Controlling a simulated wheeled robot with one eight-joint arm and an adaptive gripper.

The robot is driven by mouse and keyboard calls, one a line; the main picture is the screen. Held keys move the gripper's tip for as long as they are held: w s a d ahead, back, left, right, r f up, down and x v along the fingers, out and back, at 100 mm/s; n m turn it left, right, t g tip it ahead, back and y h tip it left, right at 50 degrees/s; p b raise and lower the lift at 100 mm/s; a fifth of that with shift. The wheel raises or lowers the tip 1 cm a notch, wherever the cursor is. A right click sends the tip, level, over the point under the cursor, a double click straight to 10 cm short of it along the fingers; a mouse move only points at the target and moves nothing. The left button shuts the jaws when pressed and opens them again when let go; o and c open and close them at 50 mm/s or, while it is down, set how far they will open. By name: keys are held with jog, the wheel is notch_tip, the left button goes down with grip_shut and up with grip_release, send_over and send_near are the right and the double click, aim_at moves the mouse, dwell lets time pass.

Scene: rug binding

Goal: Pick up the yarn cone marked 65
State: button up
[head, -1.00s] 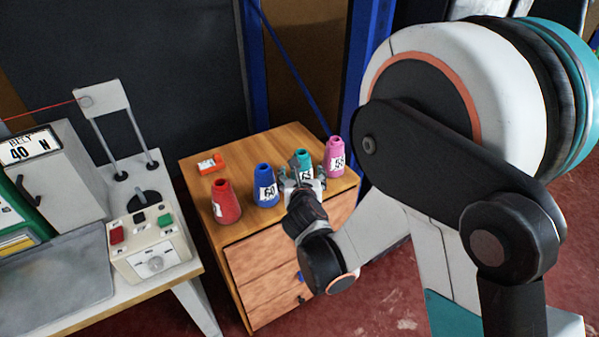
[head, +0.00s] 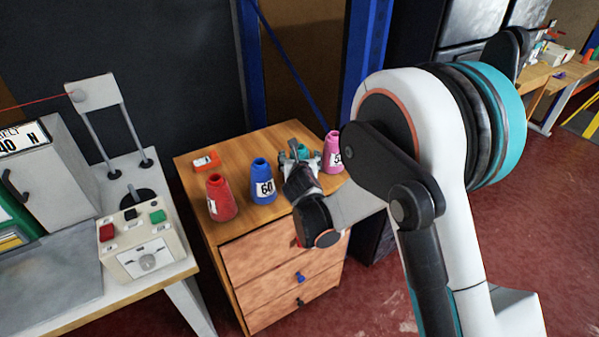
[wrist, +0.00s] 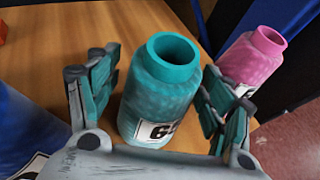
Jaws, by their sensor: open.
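The teal yarn cone (wrist: 160,95) stands upright on the wooden cabinet top. In the head view my gripper (head: 300,158) hides most of the teal cone (head: 303,152).
A pink cone (head: 333,150) stands close on the right, and a blue cone marked 60 (head: 262,180) on the left. A red cone (head: 220,198) and an orange box (head: 206,160) are farther left. The wooden cabinet (head: 270,245) stands beside the machine table (head: 165,277).

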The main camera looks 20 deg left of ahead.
jog(key=c, duration=1.4)
jog(key=shift+w, duration=0.1)
jog(key=shift+r, duration=0.2)
